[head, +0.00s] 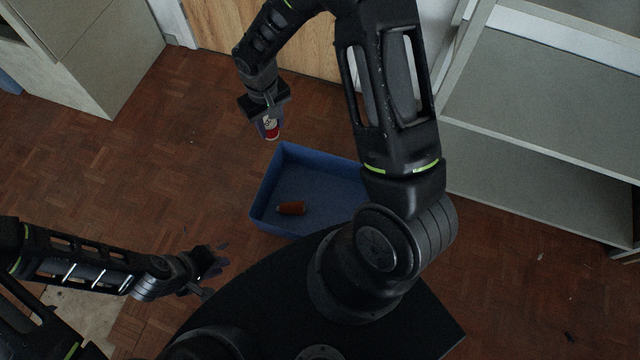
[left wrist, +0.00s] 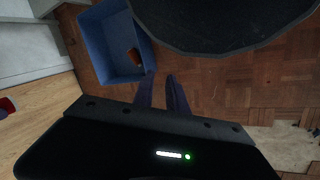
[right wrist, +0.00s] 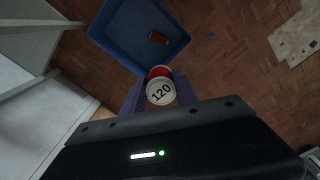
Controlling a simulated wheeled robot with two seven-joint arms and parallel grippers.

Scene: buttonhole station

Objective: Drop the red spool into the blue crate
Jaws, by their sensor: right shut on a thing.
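The red spool (head: 271,131) has a pale end, marked 120 in the right wrist view (right wrist: 161,90). My right gripper (head: 268,120) is shut on it and holds it up beyond the far left corner of the blue crate (head: 262,196). In the right wrist view the blue crate (right wrist: 108,32) lies just past the spool. My left gripper (head: 214,262) is open and empty, left of and nearer than the crate; its two fingers (left wrist: 162,92) stand apart in the left wrist view.
An orange-brown cylindrical thing (head: 291,208) lies inside the crate. A grey shelf unit (head: 540,120) stands to the right and a pale cabinet (head: 95,60) at the far left. Bare parquet floor (head: 170,160) lies left of the crate.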

